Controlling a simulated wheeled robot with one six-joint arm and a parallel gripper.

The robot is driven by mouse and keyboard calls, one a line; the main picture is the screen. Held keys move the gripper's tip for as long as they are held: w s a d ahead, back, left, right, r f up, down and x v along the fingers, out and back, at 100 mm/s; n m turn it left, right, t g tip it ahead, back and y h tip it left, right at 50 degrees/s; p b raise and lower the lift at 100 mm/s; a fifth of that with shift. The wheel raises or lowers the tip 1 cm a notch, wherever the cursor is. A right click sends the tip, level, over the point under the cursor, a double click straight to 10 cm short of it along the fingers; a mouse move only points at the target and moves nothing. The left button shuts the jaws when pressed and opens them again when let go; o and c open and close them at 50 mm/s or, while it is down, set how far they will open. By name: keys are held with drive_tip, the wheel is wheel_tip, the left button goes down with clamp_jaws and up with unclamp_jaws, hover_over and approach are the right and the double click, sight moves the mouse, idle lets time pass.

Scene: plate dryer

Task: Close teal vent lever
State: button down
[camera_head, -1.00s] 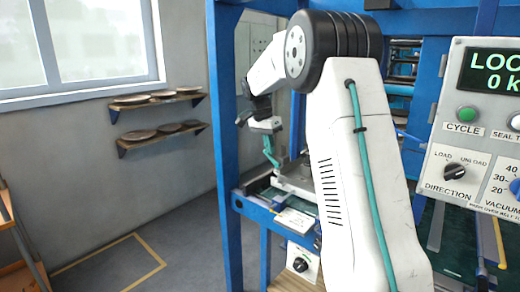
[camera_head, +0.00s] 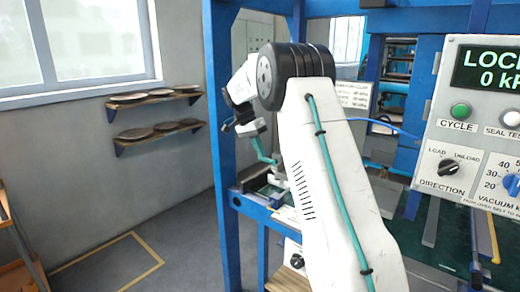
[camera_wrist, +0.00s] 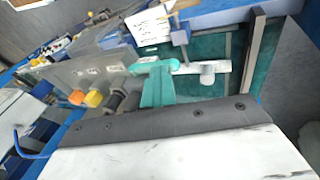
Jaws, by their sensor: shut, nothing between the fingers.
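In the wrist view, my gripper (camera_wrist: 157,84) shows as teal fingers, shut and empty, reaching out past a dark strip with screws. At their tips a short teal piece (camera_wrist: 148,67) lies crosswise, beside a pale bar with a grey round end (camera_wrist: 207,74). It looks like the teal vent lever, but finger and lever colours blend, so I cannot tell whether they touch. In the head view, my gripper (camera_head: 264,153) hangs at the end of the arm, low over the blue bench; the lever cannot be made out there.
An orange knob (camera_wrist: 95,98) and a yellow knob (camera_wrist: 77,97) sit left of the fingers, by a grey labelled plate (camera_wrist: 85,73). A blue-handled upright part (camera_wrist: 180,38) stands beyond. A control panel (camera_head: 470,130) is at right; blue frame posts (camera_head: 222,110) stand near the arm.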

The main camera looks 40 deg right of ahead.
idle(0.7)
drive_tip(key=shift+r, duration=0.9)
drive_tip(key=w+a+f+v, duration=0.1)
drive_tip(key=w+v, duration=0.1)
drive_tip(key=v, duration=1)
drive_tip(key=shift+r, duration=0.25)
drive_tip(key=shift+w+a, duration=0.1)
